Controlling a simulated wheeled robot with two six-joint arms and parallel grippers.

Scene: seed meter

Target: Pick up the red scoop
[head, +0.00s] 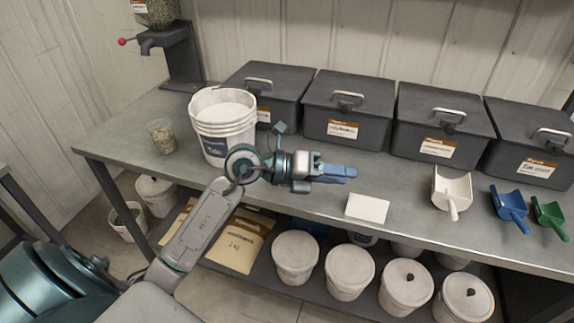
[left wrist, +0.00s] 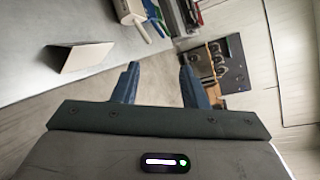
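No red scoop shows in either view. A white scoop (head: 452,190), a blue scoop (head: 509,206) and a green scoop (head: 550,214) lie on the right part of the bench, in front of the dark bins. My left gripper (head: 348,173) is over the front part of the bench, left of the scoops and beyond the white card. In the left wrist view its two blue fingers (left wrist: 158,80) are apart with nothing between them. The white scoop also shows there at the top (left wrist: 131,12). My right gripper is in neither view.
A white card (head: 367,207) stands on the bench (head: 300,195). Dark lidded bins (head: 345,105) line the back. A white bucket (head: 223,125) and a cup of seeds (head: 161,136) are at left. Lidded buckets (head: 350,270) and bags (head: 238,245) sit on the lower shelf.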

